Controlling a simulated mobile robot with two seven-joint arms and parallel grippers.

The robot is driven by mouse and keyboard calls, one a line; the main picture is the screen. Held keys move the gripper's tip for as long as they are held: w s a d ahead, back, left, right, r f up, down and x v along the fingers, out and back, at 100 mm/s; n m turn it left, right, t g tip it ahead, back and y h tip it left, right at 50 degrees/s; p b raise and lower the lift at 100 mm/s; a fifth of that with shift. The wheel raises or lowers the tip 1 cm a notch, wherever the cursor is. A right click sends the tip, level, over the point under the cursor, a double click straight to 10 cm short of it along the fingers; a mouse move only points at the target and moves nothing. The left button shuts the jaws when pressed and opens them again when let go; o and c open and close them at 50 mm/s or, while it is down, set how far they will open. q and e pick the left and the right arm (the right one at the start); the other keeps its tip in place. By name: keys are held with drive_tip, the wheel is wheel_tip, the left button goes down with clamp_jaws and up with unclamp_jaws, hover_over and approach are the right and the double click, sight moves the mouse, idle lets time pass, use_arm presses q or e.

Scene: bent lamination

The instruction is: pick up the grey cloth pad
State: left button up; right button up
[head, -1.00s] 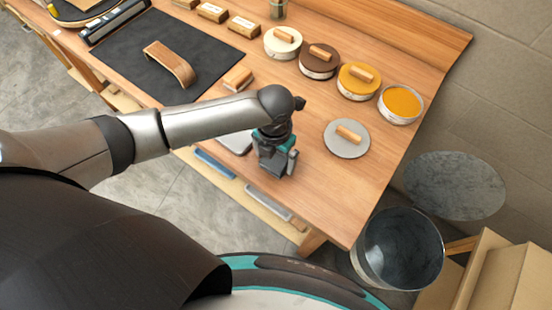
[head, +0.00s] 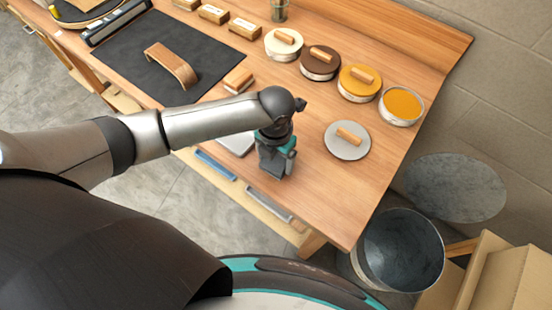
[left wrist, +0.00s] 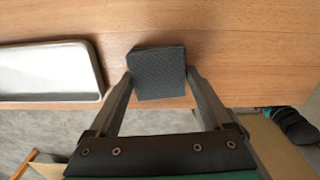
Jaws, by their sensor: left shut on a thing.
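The grey cloth pad (left wrist: 158,73) is a small dark square with a woven surface. In the left wrist view it sits between the two fingertips of my left gripper (left wrist: 160,84), which touch it on both sides. In the head view my left gripper (head: 276,166) points down over the front edge of the wooden table, and its body hides the pad. From these views I cannot tell whether the pad still touches the table. My right gripper shows in neither view.
A white tray (left wrist: 50,72) lies just left of the gripper. A round grey lid (head: 347,147) with a wooden handle is to the right. Several tins stand behind, including an open yellow one (head: 401,105). An open metal bin (head: 399,250) stands off the table's right end.

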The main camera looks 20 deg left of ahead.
sight(276, 161)
use_arm(q)
drive_tip(key=shift+r, duration=0.15)
wheel_tip(276, 161, up, 20)
drive_tip(key=p, duration=0.2)
drive_tip(key=o, duration=0.7)
drive_tip(key=c, duration=0.6)
drive_tip(key=shift+w, duration=0.1)
